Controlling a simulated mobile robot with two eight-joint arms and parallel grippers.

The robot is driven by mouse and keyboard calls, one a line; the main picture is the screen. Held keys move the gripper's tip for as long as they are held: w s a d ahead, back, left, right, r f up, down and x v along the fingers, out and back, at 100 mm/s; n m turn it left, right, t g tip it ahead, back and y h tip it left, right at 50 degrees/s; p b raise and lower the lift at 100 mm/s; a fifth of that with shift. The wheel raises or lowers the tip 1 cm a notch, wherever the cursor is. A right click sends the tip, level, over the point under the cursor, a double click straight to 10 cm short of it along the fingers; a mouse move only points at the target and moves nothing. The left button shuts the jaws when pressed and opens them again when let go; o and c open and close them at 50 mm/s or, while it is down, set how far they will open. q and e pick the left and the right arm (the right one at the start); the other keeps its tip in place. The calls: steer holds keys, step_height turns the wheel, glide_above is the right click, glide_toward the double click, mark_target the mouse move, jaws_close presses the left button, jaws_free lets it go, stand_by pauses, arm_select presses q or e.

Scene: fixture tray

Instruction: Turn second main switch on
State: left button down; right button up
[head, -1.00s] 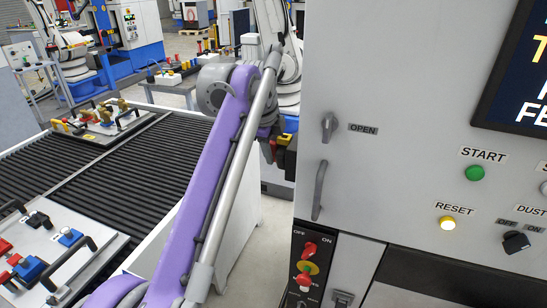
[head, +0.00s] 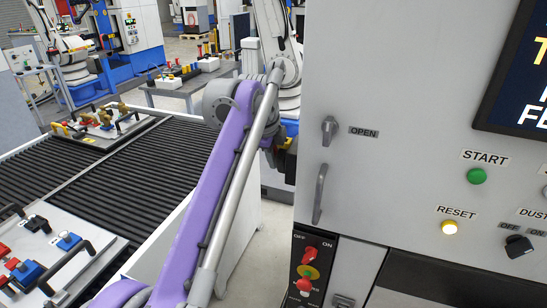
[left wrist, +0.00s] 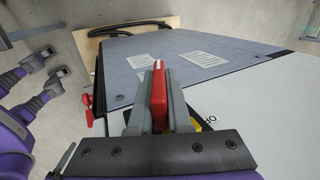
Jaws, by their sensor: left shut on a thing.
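In the left wrist view my left gripper (left wrist: 156,78) is shut on a red switch handle (left wrist: 158,92), which stands up between the two grey fingers. A bit of yellow and a black plate show beside the fingers, with upside-down lettering to the right. In the head view the dark end of my left arm (head: 284,160) is at the left edge of the grey cabinet, and the gripped handle is hidden there. A red rotary switch (head: 309,253) with a yellow disc and OFF and ON labels is on the cabinet's black front panel.
The cabinet front (head: 390,160) fills the right, with an OPEN knob (head: 329,130), a bar handle (head: 319,194), a green START button (head: 477,176) and a lit RESET button (head: 450,227). A black roller conveyor (head: 80,165) carrying fixture plates lies left.

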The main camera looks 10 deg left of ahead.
arm_select(q)
steer(key=shift+r+p, duration=0.15)
steer(key=shift+p, duration=0.15)
steer(key=g+p, duration=0.2)
steer(key=p, duration=0.1)
steer(key=shift+w+r+g, duration=0.2)
steer(key=shift+r+g, duration=0.1)
steer(key=shift+f+g+y, duration=0.25)
steer(key=shift+g+y, duration=0.05)
steer(key=shift+g, duration=0.2)
steer(key=shift+s+a+f, duration=0.1)
steer(key=shift+f, duration=0.05)
steer(key=shift+s+g, duration=0.25)
steer(key=shift+g, duration=0.15)
steer(key=shift+f, duration=0.15)
arm_select(e)
steer(key=w+r, duration=0.3)
steer(key=r, duration=0.3)
steer(key=shift+t, duration=0.4)
arm_select(q)
steer(key=shift+s, duration=0.1)
